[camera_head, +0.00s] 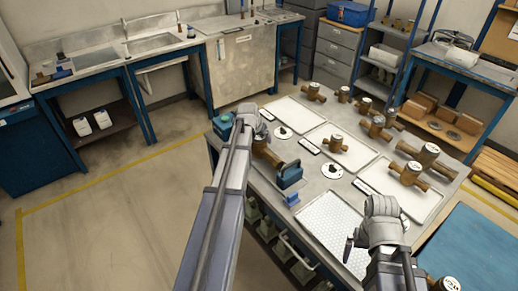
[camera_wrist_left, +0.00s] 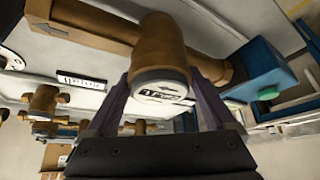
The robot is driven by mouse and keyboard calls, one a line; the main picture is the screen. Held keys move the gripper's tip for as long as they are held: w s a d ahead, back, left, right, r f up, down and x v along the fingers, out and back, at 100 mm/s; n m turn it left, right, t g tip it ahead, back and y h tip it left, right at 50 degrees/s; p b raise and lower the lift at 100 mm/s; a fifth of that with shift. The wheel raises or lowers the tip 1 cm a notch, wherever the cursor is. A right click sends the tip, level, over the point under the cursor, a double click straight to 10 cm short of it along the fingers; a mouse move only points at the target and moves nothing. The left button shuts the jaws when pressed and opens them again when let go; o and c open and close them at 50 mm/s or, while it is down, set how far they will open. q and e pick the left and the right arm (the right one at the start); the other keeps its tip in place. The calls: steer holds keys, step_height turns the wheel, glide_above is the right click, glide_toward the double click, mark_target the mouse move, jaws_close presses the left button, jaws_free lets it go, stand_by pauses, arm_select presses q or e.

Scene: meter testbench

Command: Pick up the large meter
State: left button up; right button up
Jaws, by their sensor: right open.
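A large brown meter (camera_head: 264,152) with a white dial lies between two blue-green clamp blocks on the bench's left side. In the left wrist view the meter (camera_wrist_left: 160,82) fills the middle, its dial facing the camera. My left gripper (camera_wrist_left: 160,100) has one finger on each side of its round head and looks shut on it. In the head view my left arm hides much of this gripper.
The blue clamp block (camera_head: 290,175) closely bounds the meter's near end. A perforated white mat (camera_head: 328,222) lies bare near the front. A blue surface (camera_head: 475,250) stands at the lower right.

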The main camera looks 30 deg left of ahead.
arm_select(q)
jaws_close()
stand_by(0.4)
steer(key=shift+w+r, duration=0.1)
steer(key=shift+r, duration=0.05)
arm_select(e)
steer(key=shift+r, duration=0.2)
arm_select(q)
steer(key=shift+r+p, duration=0.2)
steer(key=shift+p, duration=0.2)
arm_select(e)
steer(key=shift+r, duration=0.2)
arm_select(q)
step_height(320, 180, up, 9)
steer(key=p, duration=0.9)
steer(key=shift+r, duration=0.1)
arm_select(e)
step_height(320, 180, up, 9)
